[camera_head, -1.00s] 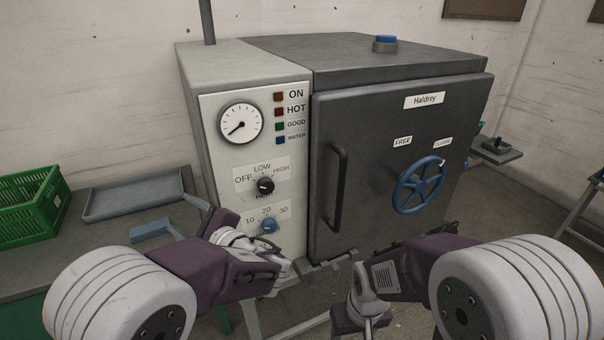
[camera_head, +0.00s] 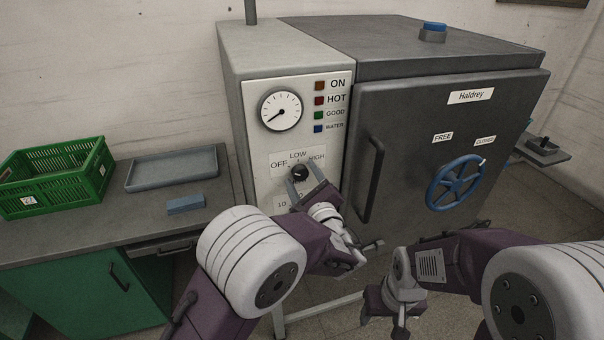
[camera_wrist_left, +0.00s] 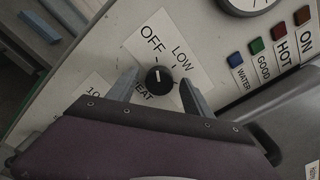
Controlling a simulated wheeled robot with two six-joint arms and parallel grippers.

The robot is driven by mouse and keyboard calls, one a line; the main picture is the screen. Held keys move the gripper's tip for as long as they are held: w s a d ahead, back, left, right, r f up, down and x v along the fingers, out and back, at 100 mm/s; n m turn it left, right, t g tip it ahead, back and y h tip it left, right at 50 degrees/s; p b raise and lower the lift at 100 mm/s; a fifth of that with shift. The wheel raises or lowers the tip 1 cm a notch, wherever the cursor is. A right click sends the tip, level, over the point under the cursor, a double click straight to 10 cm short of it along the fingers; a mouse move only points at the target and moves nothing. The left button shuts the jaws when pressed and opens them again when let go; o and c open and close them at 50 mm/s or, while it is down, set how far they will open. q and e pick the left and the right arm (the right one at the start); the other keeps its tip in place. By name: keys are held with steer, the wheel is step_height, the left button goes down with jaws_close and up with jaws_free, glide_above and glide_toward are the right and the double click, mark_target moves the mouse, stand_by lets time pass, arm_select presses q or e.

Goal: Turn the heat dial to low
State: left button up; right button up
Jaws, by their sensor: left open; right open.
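The heat dial (camera_head: 300,172) is a small black knob on the machine's pale front panel, with OFF, LOW and HIGH printed around it. In the left wrist view the heat dial (camera_wrist_left: 159,79) sits between the two fingers, and its small white mark appears to point towards OFF. My left gripper (camera_head: 302,180) is open at the dial, one finger on either side. The left wrist view also shows these fingers (camera_wrist_left: 159,90); I cannot tell whether they touch the knob. My right gripper (camera_head: 391,302) is open and empty, low in front of the dark door.
A round gauge (camera_head: 281,111) and several coloured lamps are above the dial. The dark door (camera_head: 400,190) has a black handle (camera_head: 369,180) and a blue wheel (camera_head: 456,183). A green crate (camera_head: 55,178), grey tray (camera_head: 172,168) and blue block (camera_head: 185,205) rest on the left bench.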

arm_select(q)
steer(key=shift+w, duration=0.3)
jaws_close()
steer(key=shift+m, duration=0.3)
steer(key=m, duration=0.2)
steer(key=shift+m+p, duration=0.35)
steer(key=shift+m, duration=0.05)
steer(key=m+p, duration=0.1)
steer(key=m, duration=0.1)
steer(key=shift+r+m, duration=0.1)
steer(key=shift+m, duration=0.3)
steer(key=m+p, duration=0.3)
steer(key=m, duration=0.2)
steer(key=shift+m, duration=0.4)
